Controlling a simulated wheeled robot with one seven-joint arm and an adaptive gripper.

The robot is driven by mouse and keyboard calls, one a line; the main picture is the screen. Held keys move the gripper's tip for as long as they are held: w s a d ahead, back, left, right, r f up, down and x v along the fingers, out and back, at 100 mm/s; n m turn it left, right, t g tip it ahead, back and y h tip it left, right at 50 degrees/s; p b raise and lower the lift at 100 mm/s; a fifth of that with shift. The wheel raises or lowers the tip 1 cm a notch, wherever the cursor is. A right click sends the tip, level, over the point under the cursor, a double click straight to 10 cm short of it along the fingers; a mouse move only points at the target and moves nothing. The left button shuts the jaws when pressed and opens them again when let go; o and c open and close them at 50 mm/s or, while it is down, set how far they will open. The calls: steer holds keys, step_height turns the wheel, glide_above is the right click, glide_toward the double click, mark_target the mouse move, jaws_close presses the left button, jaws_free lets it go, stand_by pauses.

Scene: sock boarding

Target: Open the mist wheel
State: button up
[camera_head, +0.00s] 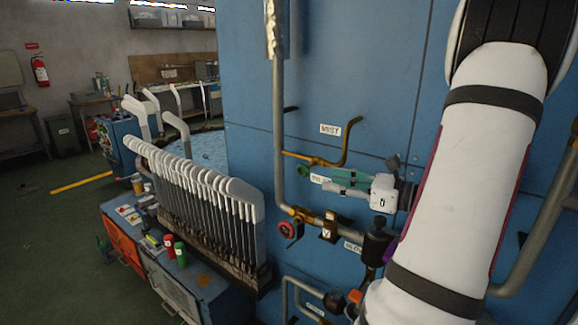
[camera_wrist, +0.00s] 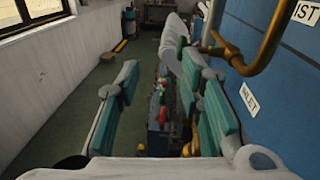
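A MIST label (camera_head: 330,129) is on the blue cabinet wall, above a bent brass pipe (camera_head: 321,161). A small green wheel (camera_head: 303,171) shows at this pipe's lower left end. A red wheel (camera_head: 288,230) sits lower, on a brass valve beside the grey upright pipe. I cannot tell for sure which wheel is the mist wheel. My gripper (camera_head: 332,183) points left, just right of the green wheel and below the brass pipe. In the wrist view its teal-padded fingers (camera_wrist: 160,78) stand wide apart with nothing between them. The brass pipe (camera_wrist: 238,62) passes above the right finger there.
An INLET label (camera_wrist: 249,98) is on the wall close to my gripper's right finger. The grey upright pipe (camera_head: 278,120) stands left of the gripper. A row of white sock forms (camera_head: 195,180) stands on a bench at left. Green floor (camera_head: 45,230) lies clear further left.

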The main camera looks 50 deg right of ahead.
mark_target(309, 168)
steer(key=shift+m+t+h, duration=0.4)
steer(key=shift+m+h, duration=0.4)
steer(key=w, duration=0.4)
steer(key=w+d, duration=0.1)
steer(key=w, duration=0.6)
steer(key=shift+w+d, duration=0.3)
steer(key=shift+w, duration=0.05)
jaws_close()
